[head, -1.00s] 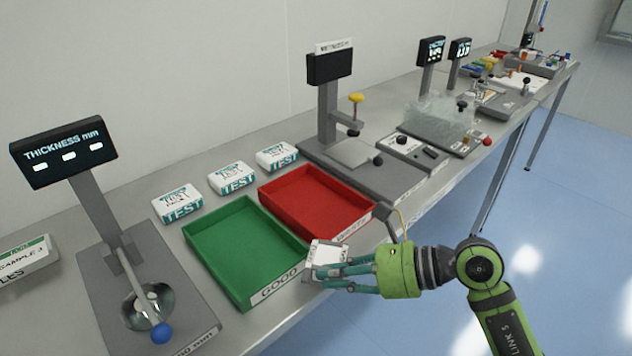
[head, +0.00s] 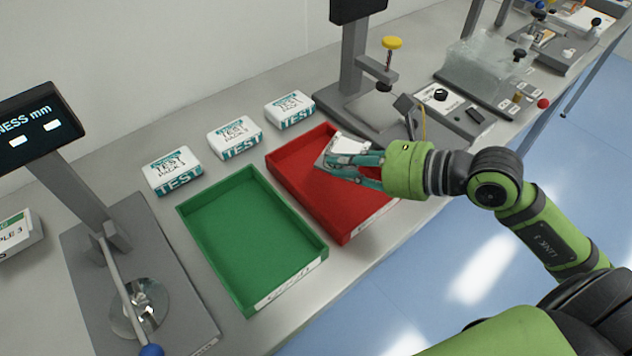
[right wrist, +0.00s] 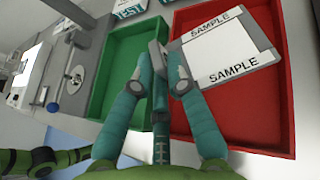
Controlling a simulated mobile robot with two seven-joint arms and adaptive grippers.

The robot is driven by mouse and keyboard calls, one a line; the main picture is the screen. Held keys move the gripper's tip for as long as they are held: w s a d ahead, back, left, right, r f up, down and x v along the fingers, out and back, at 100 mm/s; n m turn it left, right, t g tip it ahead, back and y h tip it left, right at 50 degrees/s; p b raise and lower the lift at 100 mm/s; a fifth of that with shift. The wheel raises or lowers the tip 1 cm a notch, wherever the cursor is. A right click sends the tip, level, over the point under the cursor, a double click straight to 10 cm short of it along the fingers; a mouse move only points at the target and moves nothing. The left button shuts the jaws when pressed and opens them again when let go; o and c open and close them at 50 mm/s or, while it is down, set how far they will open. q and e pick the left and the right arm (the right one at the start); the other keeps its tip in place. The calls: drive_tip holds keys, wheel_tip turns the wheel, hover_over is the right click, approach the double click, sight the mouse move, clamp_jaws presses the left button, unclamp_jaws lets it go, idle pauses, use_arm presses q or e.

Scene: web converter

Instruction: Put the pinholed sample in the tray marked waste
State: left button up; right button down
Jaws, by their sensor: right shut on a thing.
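My right gripper (head: 350,165) is shut on a white sample card (head: 352,146) and holds it over the red tray (head: 300,190). In the right wrist view the sample (right wrist: 222,47) is a white sheet in a grey frame printed "SAMPLE" on two edges, held by one side between the fingers (right wrist: 160,75). It hangs above the red tray (right wrist: 265,120); the gap to the floor is hard to judge. No pinhole can be made out. The red tray's front label is partly seen and not readable now. My left gripper is not in view.
An empty green tray (head: 240,235) stands left of the red one. Several white test packs (head: 235,137) line the back. A thickness gauge (head: 125,250) stands at the left. A press-like stand with a yellow knob (head: 391,43) is behind the red tray.

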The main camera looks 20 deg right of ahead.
use_arm(q)
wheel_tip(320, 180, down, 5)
drive_tip(key=b, duration=0.3)
use_arm(e)
drive_tip(key=shift+w+a+f, duration=0.15)
drive_tip(key=shift+w+f, duration=0.6)
drive_tip(key=shift+f, duration=0.15)
drive_tip(key=shift+w+a+r+p, duration=0.1)
drive_tip(key=shift+w+a+p, duration=0.05)
drive_tip(key=shift+w+p, duration=0.35)
drive_tip(key=shift+w+a+r+p, duration=0.15)
drive_tip(key=shift+w+p, duration=0.15)
drive_tip(key=shift+p, duration=0.25)
drive_tip(key=p, duration=0.1)
hover_over(314, 183)
wheel_tip(314, 183, down, 3)
drive_tip(key=shift+f, duration=0.15)
drive_tip(key=shift+w+f, duration=0.1)
drive_tip(key=shift+f, duration=0.2)
wheel_tip(314, 183, down, 3)
drive_tip(key=shift+f+p, duration=0.2)
drive_tip(key=shift+p, duration=0.1)
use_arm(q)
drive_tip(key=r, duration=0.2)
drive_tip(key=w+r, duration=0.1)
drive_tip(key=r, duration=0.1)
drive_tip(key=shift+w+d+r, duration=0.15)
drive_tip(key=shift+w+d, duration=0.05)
use_arm(e)
drive_tip(key=shift+f, duration=0.2)
